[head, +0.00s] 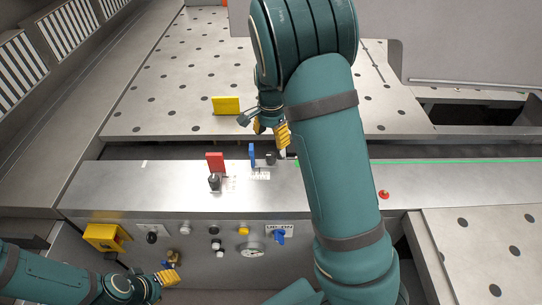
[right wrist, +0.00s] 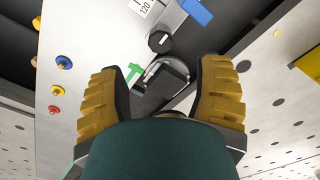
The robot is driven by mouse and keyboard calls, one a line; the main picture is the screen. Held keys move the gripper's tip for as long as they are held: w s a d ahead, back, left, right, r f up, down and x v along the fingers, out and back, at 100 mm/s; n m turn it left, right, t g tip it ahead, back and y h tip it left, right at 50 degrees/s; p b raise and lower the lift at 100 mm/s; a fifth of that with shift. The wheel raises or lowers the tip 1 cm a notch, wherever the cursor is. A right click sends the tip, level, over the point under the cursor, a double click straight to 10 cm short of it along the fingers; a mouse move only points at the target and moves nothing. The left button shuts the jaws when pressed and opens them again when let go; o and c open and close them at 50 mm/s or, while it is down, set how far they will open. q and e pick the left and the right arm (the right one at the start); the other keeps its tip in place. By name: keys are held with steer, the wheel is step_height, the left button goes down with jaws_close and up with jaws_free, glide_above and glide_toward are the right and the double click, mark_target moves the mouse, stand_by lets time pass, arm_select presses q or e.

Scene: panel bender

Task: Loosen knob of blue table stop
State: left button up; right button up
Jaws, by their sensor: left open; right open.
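In the head view the blue table stop (head: 252,154) stands upright on the metal front ledge, with a dark knob (head: 271,158) just to its right. My right gripper (head: 270,131) is open above and behind this spot, partly hidden by my arm. In the right wrist view the blue stop (right wrist: 197,12) is at the top edge, and a dark round knob (right wrist: 159,41) lies below and left of it, beyond the fingertips. A black part with a silver rim (right wrist: 166,80) shows between the open fingers. My left gripper (head: 168,271) is open at the lower left, away from the stop.
A red stop (head: 215,161) with a dark knob (head: 214,182) stands left of the blue stop. A yellow block (head: 226,105) is on the perforated table behind. A red button (head: 384,194) is at right.

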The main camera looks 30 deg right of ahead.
mark_target(271, 155)
step_height(271, 155, down, 9)
steer(key=shift+r+b, duration=0.15)
steer(key=shift+b, duration=0.35)
steer(key=shift+c, duration=0.2)
jaws_close()
